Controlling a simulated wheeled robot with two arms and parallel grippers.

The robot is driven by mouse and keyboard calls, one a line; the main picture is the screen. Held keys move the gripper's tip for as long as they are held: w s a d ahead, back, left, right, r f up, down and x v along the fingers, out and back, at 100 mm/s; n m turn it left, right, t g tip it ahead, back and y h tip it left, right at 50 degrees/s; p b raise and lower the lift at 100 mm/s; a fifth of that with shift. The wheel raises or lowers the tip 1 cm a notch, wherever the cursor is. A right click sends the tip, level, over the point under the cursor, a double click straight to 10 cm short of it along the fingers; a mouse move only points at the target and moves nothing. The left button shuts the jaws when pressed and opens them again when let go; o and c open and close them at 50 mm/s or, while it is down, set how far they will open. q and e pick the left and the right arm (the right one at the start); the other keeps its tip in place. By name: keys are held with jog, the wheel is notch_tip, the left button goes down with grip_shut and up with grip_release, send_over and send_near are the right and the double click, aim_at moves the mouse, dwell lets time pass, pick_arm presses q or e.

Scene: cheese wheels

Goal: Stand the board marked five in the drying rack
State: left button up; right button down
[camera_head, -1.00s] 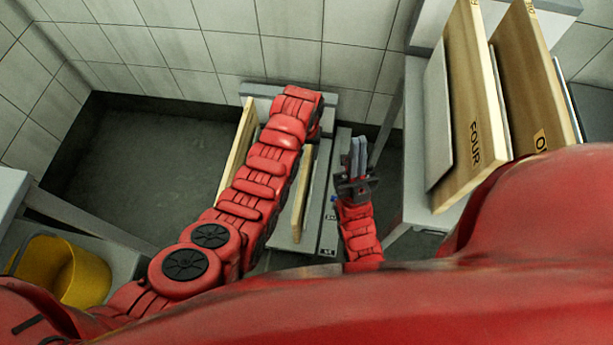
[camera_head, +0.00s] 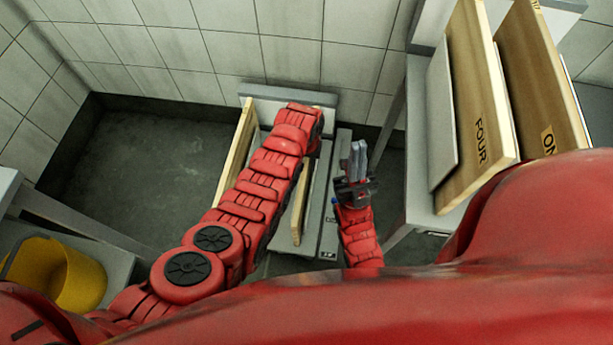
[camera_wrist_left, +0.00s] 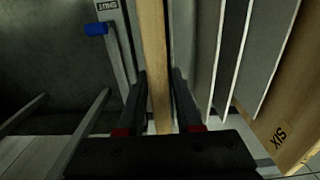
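A wooden board (camera_wrist_left: 154,50) stands on edge between the fingers of my left gripper (camera_wrist_left: 160,95) in the left wrist view. The fingers lie close against both faces and look shut on it. In the head view my left arm covers the gripper and much of this board (camera_head: 298,220); no marking on it is readable. The board is over the right part of a grey slotted rack (camera_head: 325,190); whether it rests on it is hidden. Pale dividers (camera_wrist_left: 232,55) stand beside it in the wrist view. My right gripper (camera_head: 357,155) is empty, its fingers close together, right of the rack.
A board marked SIX (camera_wrist_left: 282,125) stands beyond the dividers; it looks like the left board (camera_head: 236,150) in the head view. Boards marked FOUR (camera_head: 480,110) and ONE (camera_head: 535,80) stand at right. A blue handle (camera_wrist_left: 95,29) is by a SHUT label. A yellow bucket (camera_head: 65,275) is lower left.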

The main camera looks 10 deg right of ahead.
pick_arm(q)
grip_shut()
dwell(1.1)
